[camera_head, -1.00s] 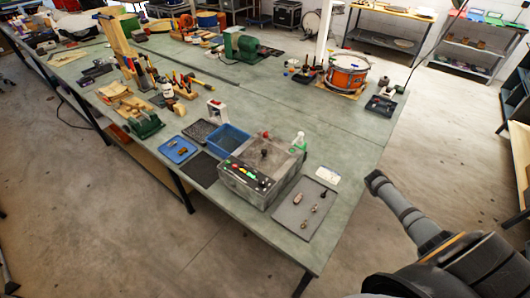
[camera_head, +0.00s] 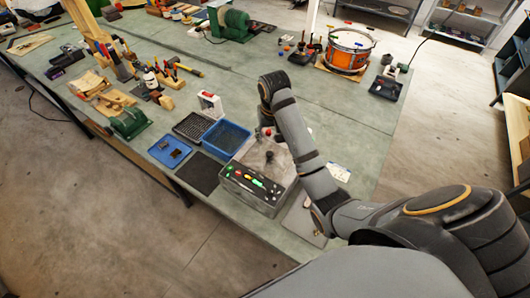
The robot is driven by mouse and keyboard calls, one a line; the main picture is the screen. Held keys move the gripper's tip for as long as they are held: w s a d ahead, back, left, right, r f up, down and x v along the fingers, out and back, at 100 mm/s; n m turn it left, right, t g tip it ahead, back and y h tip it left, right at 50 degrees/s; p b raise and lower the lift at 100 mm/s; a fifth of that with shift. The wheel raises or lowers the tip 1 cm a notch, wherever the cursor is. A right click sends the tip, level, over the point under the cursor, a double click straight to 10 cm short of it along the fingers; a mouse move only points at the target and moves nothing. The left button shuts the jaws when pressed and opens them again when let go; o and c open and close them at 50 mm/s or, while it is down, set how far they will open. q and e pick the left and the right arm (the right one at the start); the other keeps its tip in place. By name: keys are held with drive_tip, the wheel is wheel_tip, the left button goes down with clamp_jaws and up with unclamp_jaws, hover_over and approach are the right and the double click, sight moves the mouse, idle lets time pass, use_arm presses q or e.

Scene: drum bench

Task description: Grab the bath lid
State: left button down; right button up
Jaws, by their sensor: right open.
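The bath is a grey box (camera_head: 238,188) with a front panel of coloured buttons, near the front end of the bench. Its grey lid (camera_head: 256,158) lies on top with a small dark knob (camera_head: 270,156) standing up from it. My right arm reaches in from the right, and its wrist hangs over the back of the bath. My right gripper (camera_head: 267,127) is at the wrist's lower end, above and behind the knob and apart from it. It is open, and its fingers are small and hard to make out. My left gripper is out of view.
A blue basket (camera_head: 226,138) and a dark mat (camera_head: 201,173) lie left of the bath. A blue tray (camera_head: 168,151) is further left. A grey mat (camera_head: 299,222) on the right is partly under my arm. An orange drum (camera_head: 348,50) stands at the back right.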

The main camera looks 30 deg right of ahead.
drive_tip(key=p, duration=0.1)
hover_over(270, 153)
drive_tip(key=s, duration=0.1)
wheel_tip(270, 153, down, 4)
drive_tip(key=shift+s+a+f, duration=0.1)
drive_tip(key=shift+s+f, duration=0.05)
drive_tip(key=shift+w+f, duration=0.25)
drive_tip(key=shift+f, duration=0.05)
wheel_tip(270, 153, down, 2)
drive_tip(key=p, duration=0.2)
drive_tip(key=shift+w+a+f+p, duration=0.1)
drive_tip(key=shift+f+p, duration=0.1)
drive_tip(key=shift+p, duration=0.1)
wheel_tip(270, 153, down, 2)
drive_tip(key=shift+w+f, duration=0.1)
drive_tip(key=shift+f, duration=0.1)
drive_tip(key=shift+w+f, duration=0.15)
drive_tip(key=shift+f, duration=0.1)
drive_tip(key=shift+c, duration=0.2)
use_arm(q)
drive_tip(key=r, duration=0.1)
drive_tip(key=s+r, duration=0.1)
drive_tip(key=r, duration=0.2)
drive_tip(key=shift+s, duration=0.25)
use_arm(e)
clamp_jaws()
